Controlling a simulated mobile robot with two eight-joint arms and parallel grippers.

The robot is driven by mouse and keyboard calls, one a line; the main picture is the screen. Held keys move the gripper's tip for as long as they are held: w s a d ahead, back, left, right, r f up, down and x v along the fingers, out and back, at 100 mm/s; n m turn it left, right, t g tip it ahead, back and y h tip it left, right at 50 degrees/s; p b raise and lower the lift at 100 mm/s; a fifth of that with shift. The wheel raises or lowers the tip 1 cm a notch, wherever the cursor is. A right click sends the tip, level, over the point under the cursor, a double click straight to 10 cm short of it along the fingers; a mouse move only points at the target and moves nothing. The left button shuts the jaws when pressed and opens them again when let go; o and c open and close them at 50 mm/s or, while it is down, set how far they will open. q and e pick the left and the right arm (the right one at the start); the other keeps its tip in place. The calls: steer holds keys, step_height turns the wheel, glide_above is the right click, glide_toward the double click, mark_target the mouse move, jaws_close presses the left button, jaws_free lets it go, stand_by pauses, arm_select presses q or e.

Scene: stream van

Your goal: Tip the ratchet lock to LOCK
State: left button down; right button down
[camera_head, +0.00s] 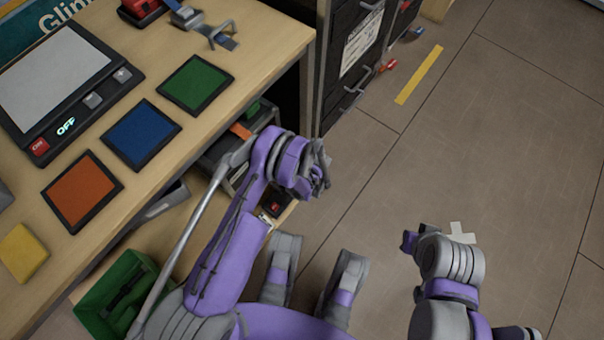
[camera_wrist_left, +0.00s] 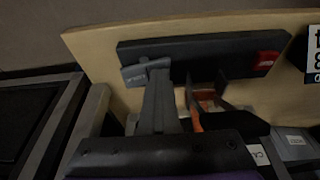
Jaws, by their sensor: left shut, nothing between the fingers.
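In the left wrist view a long dark bar, which looks like the ratchet lock (camera_wrist_left: 215,55), lies on a pale wooden board. A small grey labelled piece (camera_wrist_left: 146,71) is at its left end and a red piece (camera_wrist_left: 268,62) at its right end; the label is too small to read. My left gripper (camera_head: 319,178) is shut and empty, beyond the bench edge in the head view. In the wrist view, a grey upright shape reaches the labelled piece; I cannot tell whether they touch. My right gripper (camera_head: 448,236) is low over the floor; its finger gap is unclear.
The bench carries orange (camera_head: 82,190), blue (camera_head: 141,133) and green (camera_head: 195,83) pads and a grey screen panel (camera_head: 55,75). A green crate (camera_head: 115,295) is below at left. Dark drawers (camera_head: 357,60) stand behind. The floor at right is mostly clear.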

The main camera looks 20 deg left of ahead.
arm_select(q)
steer(key=shift+w, duration=0.2)
steer(key=shift+w+d+r, duration=0.25)
steer(key=shift+w+d, duration=0.05)
steer(key=shift+w, duration=0.3)
